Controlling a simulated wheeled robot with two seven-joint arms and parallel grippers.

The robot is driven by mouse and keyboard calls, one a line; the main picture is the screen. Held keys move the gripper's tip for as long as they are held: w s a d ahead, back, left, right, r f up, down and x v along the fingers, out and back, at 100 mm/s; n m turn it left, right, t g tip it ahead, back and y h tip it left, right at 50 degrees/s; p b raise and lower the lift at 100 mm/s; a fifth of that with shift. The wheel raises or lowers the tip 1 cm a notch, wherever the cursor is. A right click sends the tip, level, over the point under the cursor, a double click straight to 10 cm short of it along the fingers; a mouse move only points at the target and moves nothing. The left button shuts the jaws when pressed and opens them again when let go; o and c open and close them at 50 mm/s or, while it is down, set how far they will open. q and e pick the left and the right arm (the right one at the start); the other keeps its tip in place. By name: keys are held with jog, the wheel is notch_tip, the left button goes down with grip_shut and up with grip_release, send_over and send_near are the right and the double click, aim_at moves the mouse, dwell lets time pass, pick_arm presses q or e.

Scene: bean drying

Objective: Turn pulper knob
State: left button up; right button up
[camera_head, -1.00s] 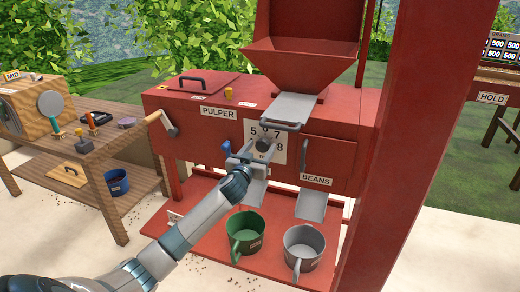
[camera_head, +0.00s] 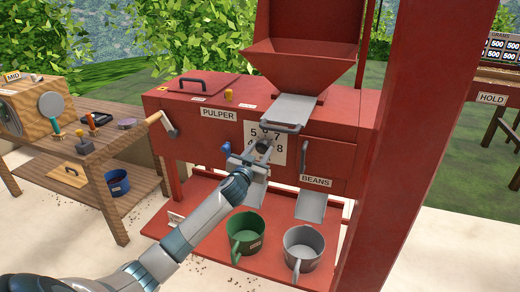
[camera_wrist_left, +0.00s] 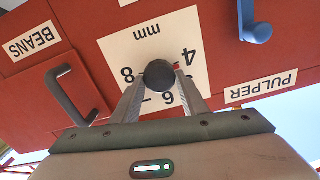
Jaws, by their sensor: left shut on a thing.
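The red pulper (camera_head: 205,137) stands in the middle of the head view, with a white dial plate (camera_head: 279,152) marked with numbers on its front. The dark round knob (camera_head: 264,148) sits at the middle of this plate; it also shows in the left wrist view (camera_wrist_left: 159,74). My left gripper (camera_head: 258,152) reaches up to the plate and is shut on the knob; in the left wrist view its two fingers (camera_wrist_left: 158,88) lie on either side of it. The fingers and wrist hide part of the numbers. My right gripper is not in view.
A blue lever (camera_head: 226,148) sits just left of the gripper. A dark handle (camera_head: 304,157) is on the panel to the right. A green mug (camera_head: 245,226) and a grey mug (camera_head: 302,240) stand below. A red post (camera_head: 420,150) rises at the right.

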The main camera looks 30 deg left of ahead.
pick_arm(q)
jog(key=m+p, duration=0.2)
jog(key=m, duration=0.3)
jog(key=shift+d+r+m+p, duration=0.1)
jog(key=shift+d+m+p, duration=0.05)
jog(key=shift+m+p, duration=0.55)
jog(key=shift+m, duration=0.9)
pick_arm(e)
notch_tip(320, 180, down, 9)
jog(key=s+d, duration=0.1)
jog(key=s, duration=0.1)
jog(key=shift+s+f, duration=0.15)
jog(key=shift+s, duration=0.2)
pick_arm(q)
jog(key=o, duration=1)
jog(key=shift+w, duration=0.1)
jog(key=v, duration=1.7)
jog(key=shift+s+d+b, duration=0.15)
jog(key=shift+s+b, duration=0.05)
jog(key=shift+b, duration=0.2)
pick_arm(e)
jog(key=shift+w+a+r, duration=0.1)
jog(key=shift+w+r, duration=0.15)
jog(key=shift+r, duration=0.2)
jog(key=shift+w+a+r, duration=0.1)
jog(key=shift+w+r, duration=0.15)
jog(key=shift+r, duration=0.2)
